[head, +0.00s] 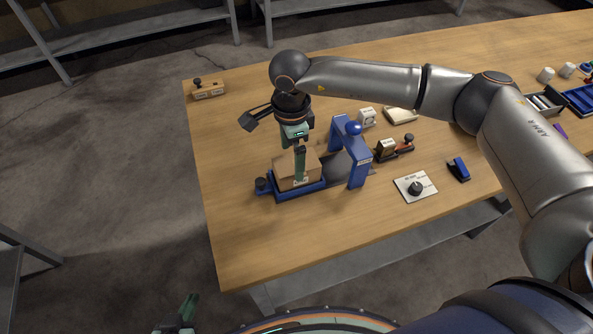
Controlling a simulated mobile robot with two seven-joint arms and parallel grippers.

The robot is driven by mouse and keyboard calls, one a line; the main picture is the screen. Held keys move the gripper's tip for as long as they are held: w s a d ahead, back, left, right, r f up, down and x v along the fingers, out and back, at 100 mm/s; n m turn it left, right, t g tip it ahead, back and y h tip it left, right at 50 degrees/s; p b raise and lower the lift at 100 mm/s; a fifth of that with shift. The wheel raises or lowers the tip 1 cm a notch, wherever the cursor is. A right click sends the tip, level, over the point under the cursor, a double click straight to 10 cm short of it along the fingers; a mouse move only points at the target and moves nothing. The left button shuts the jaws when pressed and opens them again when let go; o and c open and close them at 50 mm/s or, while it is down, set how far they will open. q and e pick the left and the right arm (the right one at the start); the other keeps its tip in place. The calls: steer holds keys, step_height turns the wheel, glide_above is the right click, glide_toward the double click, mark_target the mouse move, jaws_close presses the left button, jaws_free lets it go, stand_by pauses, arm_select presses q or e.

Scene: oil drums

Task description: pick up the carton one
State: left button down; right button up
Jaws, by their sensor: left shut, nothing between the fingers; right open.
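A brown carton (284,180) sits in a blue tray-like base (300,190) beside a blue arch (357,155) on the wooden table. My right gripper (300,165) points down over the carton from above. One green finger shows in front of the carton's near side; the other finger is hidden, and I cannot tell whether the visible finger touches the carton. The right gripper is open. My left gripper (180,318) is at the bottom left, partly cut off by the frame edge, shut and empty, away from the table top.
A wooden block with a dark knob (208,91) stands at the far left corner. Right of the arch are a white box (366,117), a dial plate (416,187), and a blue stapler-like object (458,169). Trays (580,98) lie far right. The left front table is clear.

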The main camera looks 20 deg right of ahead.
mark_target(292, 163)
step_height(292, 163, down, 4)
steer(key=shift+w+f+b, duration=0.15)
steer(key=shift+f+b, duration=0.05)
steer(key=shift+b, duration=0.4)
steer(key=shift+r, duration=0.1)
steer(key=c, duration=1)
steer(key=shift+c, duration=0.5)
steer(key=shift+r, duration=0.1)
